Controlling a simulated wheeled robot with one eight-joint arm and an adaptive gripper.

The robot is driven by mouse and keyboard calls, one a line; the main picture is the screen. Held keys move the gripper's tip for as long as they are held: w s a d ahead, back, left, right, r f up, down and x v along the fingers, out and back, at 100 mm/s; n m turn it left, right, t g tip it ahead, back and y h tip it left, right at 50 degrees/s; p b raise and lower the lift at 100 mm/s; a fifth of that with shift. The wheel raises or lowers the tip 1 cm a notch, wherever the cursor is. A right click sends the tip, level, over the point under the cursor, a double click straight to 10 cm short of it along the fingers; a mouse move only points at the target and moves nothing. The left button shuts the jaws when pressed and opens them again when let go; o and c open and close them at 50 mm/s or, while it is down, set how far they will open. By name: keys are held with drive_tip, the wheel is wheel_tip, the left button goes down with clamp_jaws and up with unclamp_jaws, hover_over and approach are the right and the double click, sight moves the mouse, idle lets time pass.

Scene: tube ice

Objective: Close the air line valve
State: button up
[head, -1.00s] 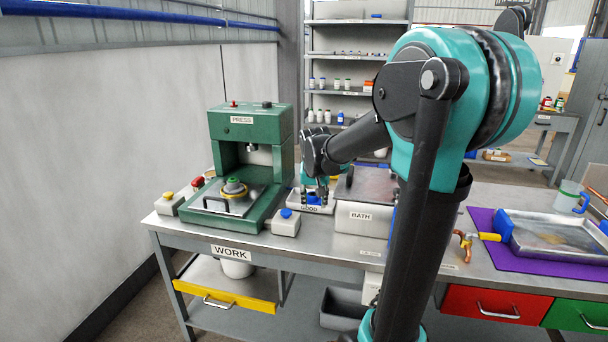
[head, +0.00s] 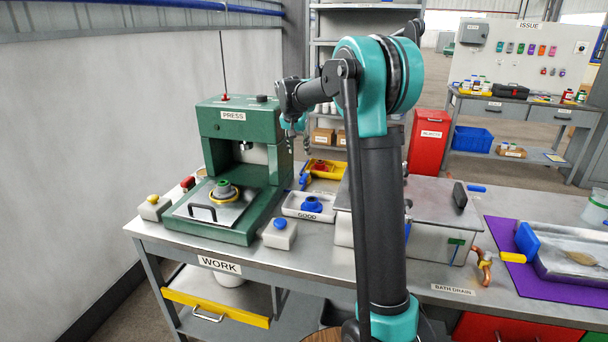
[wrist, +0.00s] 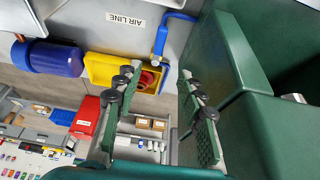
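The air line valve shows in the wrist view as a blue lever (wrist: 160,40) beside the AIR LINE label (wrist: 126,20), with a bent blue part next to it. In the head view a small blue part (head: 304,178) shows between the press and the yellow tray, probably the same valve. The lever shows beyond the fingertips and I see no contact.
The green press (head: 243,120) stands close beside my gripper. A yellow tray (wrist: 98,68) holds a red object. The white GOOD tray (head: 290,206) holds a blue piece. A blue cylinder (wrist: 55,58) lies left in the wrist view. The bath (head: 430,240) stands right of my arm.

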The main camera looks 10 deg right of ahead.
sight(303, 177)
drive_tip(key=x, duration=1.6)
clamp_jaws()
